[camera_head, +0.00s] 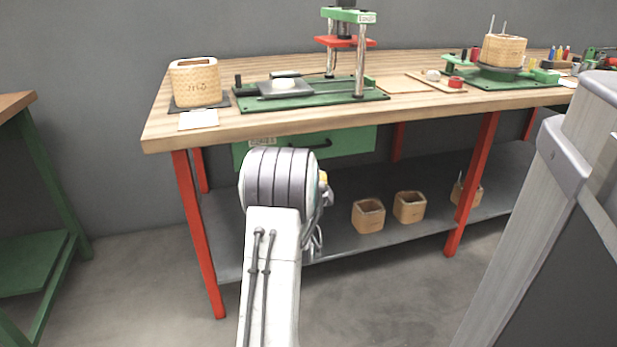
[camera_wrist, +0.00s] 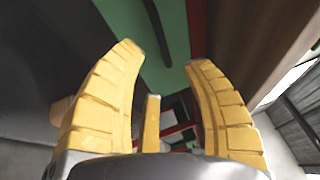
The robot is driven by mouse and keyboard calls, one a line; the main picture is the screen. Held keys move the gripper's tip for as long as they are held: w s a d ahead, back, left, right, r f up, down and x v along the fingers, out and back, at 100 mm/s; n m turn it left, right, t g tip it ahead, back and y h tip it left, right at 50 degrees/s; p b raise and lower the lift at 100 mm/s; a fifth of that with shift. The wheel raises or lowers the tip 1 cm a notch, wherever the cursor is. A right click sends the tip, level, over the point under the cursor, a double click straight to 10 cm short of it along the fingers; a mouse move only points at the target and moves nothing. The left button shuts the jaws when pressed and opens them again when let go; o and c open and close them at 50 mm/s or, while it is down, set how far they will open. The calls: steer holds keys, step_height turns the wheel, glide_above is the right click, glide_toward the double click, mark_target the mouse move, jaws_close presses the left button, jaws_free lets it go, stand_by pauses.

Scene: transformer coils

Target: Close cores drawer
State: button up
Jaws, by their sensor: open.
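The cores drawer (camera_head: 352,141) has a green front with a label at its left and a dark bar handle (camera_head: 309,144). It sits under the left part of the wooden tabletop. My arm hides part of the front in the head view. In the wrist view the green drawer front (camera_wrist: 165,75) and its dark handle (camera_wrist: 157,30) lie just beyond my fingers. My gripper (camera_wrist: 165,55) has its yellow fingers spread apart with nothing between them. I cannot tell how far the drawer stands out, or whether a finger touches it.
The workbench top (camera_head: 225,128) holds a wound coil (camera_head: 195,83), a green press (camera_head: 312,98) and another coil (camera_head: 503,50). The grey lower shelf (camera_head: 335,230) carries several wooden cores (camera_head: 368,215). Red legs (camera_head: 203,240) stand at the front. A green-framed table is at the left.

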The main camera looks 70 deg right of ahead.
steer(key=shift+v, duration=1.25)
